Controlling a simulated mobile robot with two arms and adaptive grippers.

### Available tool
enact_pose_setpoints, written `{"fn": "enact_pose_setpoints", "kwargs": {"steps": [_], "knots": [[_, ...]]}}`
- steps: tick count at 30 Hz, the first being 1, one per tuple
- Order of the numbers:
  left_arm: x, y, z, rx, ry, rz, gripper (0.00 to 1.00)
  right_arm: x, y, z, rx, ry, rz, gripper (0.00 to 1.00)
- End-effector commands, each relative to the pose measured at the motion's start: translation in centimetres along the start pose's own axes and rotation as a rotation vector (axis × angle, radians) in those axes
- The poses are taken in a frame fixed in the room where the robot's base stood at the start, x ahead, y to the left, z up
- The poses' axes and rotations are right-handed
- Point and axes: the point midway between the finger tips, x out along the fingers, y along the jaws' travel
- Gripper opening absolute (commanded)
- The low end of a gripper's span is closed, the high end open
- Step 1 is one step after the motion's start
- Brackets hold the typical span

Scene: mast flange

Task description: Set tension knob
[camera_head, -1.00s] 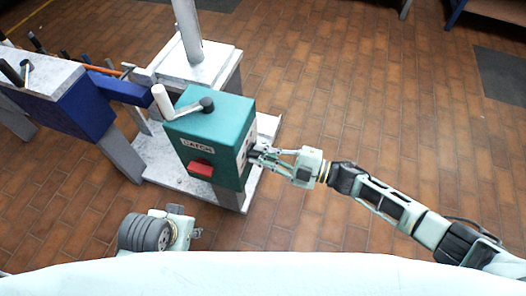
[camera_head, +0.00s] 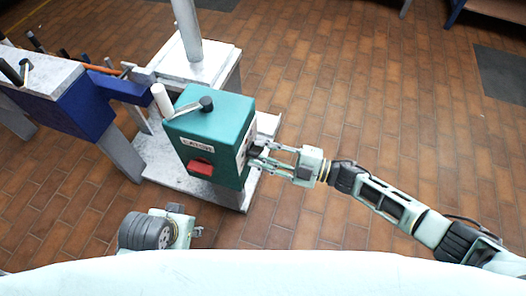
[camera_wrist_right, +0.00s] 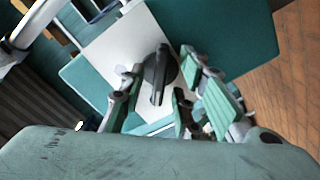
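A teal box (camera_head: 209,127) stands on a pale base, with a white panel on its right side. In the right wrist view a dark knob (camera_wrist_right: 158,75) sits on that white panel (camera_wrist_right: 115,60). My right gripper (camera_head: 257,156) is at this side of the box. In the right wrist view its fingers (camera_wrist_right: 162,95) are spread on either side of the knob, with gaps visible. Contact with the knob does not show. My left gripper (camera_head: 197,232) is low at the left, in front of the box, mostly hidden behind its own wrist; its opening is unclear.
A grey post (camera_head: 188,30) rises behind. A blue and white bench (camera_head: 70,105) is at the left. The tiled floor at right is open.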

Motion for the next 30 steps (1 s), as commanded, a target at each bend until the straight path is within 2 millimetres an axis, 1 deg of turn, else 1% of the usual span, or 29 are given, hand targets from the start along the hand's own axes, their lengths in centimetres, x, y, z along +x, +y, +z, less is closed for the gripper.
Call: {"fn": "enact_pose_setpoints", "kwargs": {"steps": [5,12,15,18,23,30], "knots": [[0.0,0.0,0.1,0.000,-0.002,-0.001,0.38,-2.6,-0.1,0.1,0.000,-0.004,-0.002,0.30],[0.1,-0.1,0.1,0.000,-0.002,-0.001,0.38,-7.8,-0.1,0.1,0.001,-0.004,-0.002,0.30],[0.1,-0.1,0.1,0.000,-0.002,-0.001,0.38,-9.6,-0.1,0.1,0.001,-0.004,-0.002,0.30],[0.1,-0.1,0.1,0.000,-0.002,-0.001,0.38,-10.8,-0.1,0.1,0.002,-0.004,-0.002,0.30],[0.1,-0.1,0.1,0.000,-0.002,-0.001,0.38,-11.8,0.0,0.1,0.001,-0.002,0.000,0.30],[0.1,-0.1,0.1,-0.001,-0.002,-0.002,0.38,-11.9,0.0,0.1,0.000,-0.002,0.000,0.30]]}}
